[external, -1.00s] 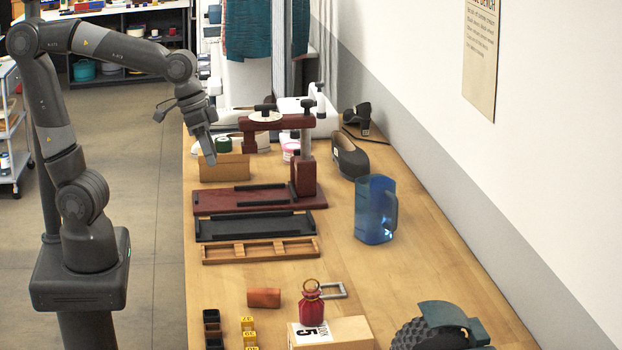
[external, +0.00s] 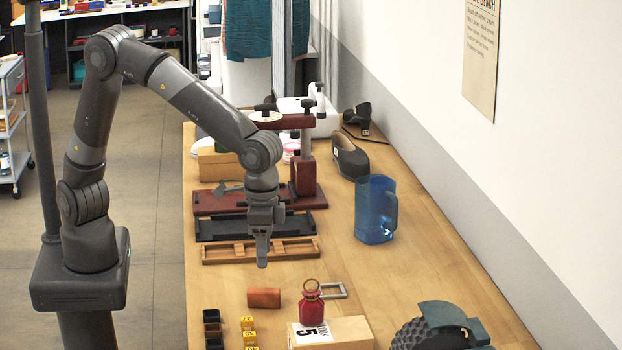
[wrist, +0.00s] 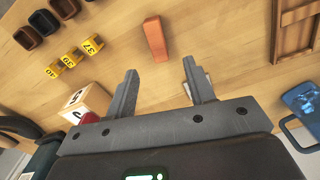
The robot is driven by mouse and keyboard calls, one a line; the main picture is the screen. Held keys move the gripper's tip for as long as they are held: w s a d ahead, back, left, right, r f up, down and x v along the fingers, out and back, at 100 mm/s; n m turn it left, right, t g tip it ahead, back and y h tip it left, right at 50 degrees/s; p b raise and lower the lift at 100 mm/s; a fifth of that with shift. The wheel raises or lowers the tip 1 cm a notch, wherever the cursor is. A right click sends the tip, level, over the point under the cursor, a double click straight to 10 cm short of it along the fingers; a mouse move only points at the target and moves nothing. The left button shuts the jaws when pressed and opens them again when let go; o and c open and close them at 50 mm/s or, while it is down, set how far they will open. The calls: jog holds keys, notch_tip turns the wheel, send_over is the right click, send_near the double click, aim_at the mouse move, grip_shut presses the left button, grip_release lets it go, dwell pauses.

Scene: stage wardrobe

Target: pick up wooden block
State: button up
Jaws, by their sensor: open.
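A reddish-brown wooden block (external: 264,297) lies on the bench, in front of the slatted wooden tray. In the wrist view the block (wrist: 155,39) lies just beyond the fingertips, in line with the space between them. My gripper (external: 262,264) points down above the bench, a little behind the block and apart from it. In the wrist view my gripper (wrist: 160,72) is open, with nothing between its fingers.
A red bottle (external: 311,305) stands on a pale box (external: 350,331) right of the block, near a grey frame (external: 334,291). Yellow numbered markers (external: 249,338) and dark cups (external: 212,330) stand front left. A slatted tray (external: 225,253) and blue jug (external: 374,210) are behind.

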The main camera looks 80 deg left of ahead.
send_over(263, 290)
jog(key=f, duration=0.4)
jog(key=shift+w+a+f, duration=0.2)
jog(key=shift+a+f, duration=0.05)
jog(key=shift+f, duration=0.1)
jog(key=shift+s+d+f, duration=0.1)
jog(key=shift+f, duration=1.25)
jog(key=shift+s+d+f, duration=0.1)
jog(key=shift+f, duration=1.25)
jog(key=shift+c, duration=0.3)
jog(key=c, duration=1)
jog(key=shift+r, duration=0.15)
